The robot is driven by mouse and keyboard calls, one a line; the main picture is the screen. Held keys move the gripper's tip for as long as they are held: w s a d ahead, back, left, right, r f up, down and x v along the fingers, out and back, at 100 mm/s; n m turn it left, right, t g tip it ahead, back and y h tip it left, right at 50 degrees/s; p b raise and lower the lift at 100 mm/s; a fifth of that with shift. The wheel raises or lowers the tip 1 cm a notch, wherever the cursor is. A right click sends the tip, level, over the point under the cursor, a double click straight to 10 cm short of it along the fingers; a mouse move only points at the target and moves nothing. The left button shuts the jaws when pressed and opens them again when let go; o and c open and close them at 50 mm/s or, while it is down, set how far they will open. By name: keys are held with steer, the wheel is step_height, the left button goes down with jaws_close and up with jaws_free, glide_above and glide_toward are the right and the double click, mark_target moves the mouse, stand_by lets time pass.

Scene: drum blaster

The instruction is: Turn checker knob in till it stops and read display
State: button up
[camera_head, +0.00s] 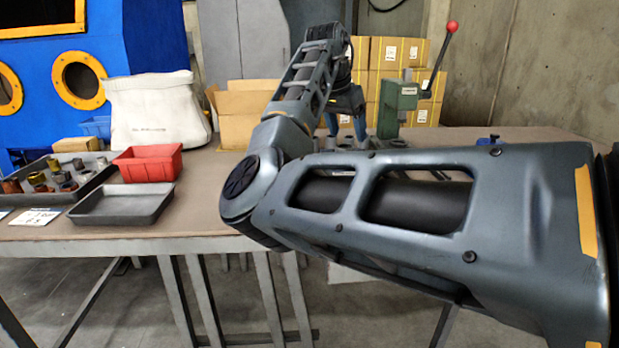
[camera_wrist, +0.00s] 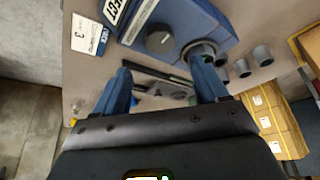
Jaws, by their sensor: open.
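A blue device (camera_wrist: 190,20), seemingly the checker, is at the top of the wrist view, cut off by the frame edge. It has a round dark grey knob (camera_wrist: 160,39) on its face, with a pale strip beside it. A dark round fitting (camera_wrist: 198,52) sticks out of its lower edge. I cannot make out a display reading. My gripper (camera_wrist: 163,82) is open, with two blue fingers spread below the device. The right fingertip overlaps the fitting in the picture; I cannot tell if they touch. Nothing shows held between the fingers. In the head view my arm hides most of this area.
Several grey cylindrical parts (camera_wrist: 242,68) stand right of the device. A card (camera_wrist: 88,35) marked 3 lies left. A green press (camera_head: 398,108) with a red-knobbed lever and stacked cartons (camera_head: 388,55) stand behind. A grey tray (camera_head: 122,205) and red bin (camera_head: 148,163) sit left.

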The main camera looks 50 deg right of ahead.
steer(key=x, duration=0.2)
steer(key=b+x, duration=0.1)
steer(key=x, duration=0.5)
steer(key=shift+w+a+f, duration=0.1)
steer(key=shift+a, duration=0.3)
steer(key=c, duration=1)
steer(key=shift+c, duration=0.2)
